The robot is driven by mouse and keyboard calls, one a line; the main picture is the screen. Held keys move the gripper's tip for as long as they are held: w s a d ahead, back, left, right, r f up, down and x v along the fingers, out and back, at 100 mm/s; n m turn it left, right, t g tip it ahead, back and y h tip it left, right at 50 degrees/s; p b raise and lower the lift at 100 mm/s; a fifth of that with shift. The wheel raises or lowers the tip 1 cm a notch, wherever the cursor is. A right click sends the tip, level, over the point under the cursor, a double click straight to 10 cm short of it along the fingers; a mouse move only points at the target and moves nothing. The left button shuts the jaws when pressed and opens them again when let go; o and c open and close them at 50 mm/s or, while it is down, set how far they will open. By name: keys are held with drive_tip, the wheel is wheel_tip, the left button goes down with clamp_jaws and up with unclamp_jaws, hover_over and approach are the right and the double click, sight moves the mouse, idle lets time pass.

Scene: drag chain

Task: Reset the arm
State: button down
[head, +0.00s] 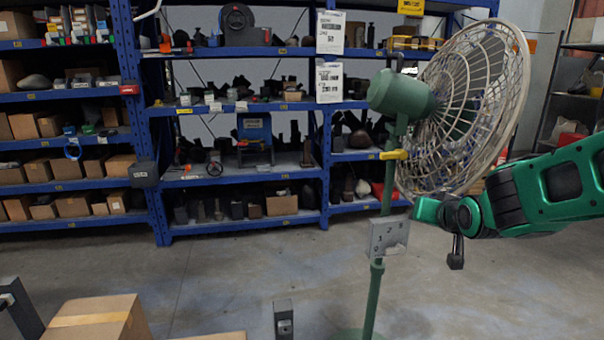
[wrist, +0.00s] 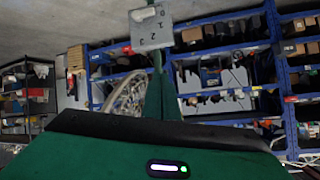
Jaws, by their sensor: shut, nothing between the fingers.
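My gripper (head: 420,209) is at the end of my green and black arm, which reaches in from the right in the head view. It is shut and empty. In the wrist view the two tapered green fingers of my gripper (wrist: 161,76) are together. The gripper appears just right of the grey control box (head: 388,237) on the fan's green pole; whether they touch cannot be told. The box, with digits on it, shows upside down in the wrist view (wrist: 151,27). The fan (head: 470,105) has a pale wire cage, partly behind my arm.
Blue shelving (head: 235,105) with boxes and parts fills the back and left. A cardboard box (head: 97,318) and a short grey post (head: 284,320) stand in front. The grey floor (head: 240,268) between them and the shelving is mostly clear.

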drive_tip(key=s+f+n+g, duration=0.2)
drive_tip(key=s+f+g, duration=0.15)
drive_tip(key=s, duration=0.65)
drive_tip(key=s+f+n+g, duration=0.15)
drive_tip(key=s+g, duration=0.25)
drive_tip(key=s, duration=0.5)
drive_tip(key=s+d+f+m+g, duration=0.1)
drive_tip(key=s+d+m+g, duration=0.1)
drive_tip(key=s+d, duration=0.3)
drive_tip(key=s+d+f+m+g, duration=0.1)
drive_tip(key=s+d+m, duration=0.4)
drive_tip(key=s, duration=0.7)
drive_tip(key=shift+s+d+f+g, duration=0.2)
drive_tip(key=shift+s+d+g, duration=0.15)
drive_tip(key=shift+d+g, duration=0.5)
drive_tip(key=shift+w+f, duration=0.25)
drive_tip(key=shift+w, duration=0.4)
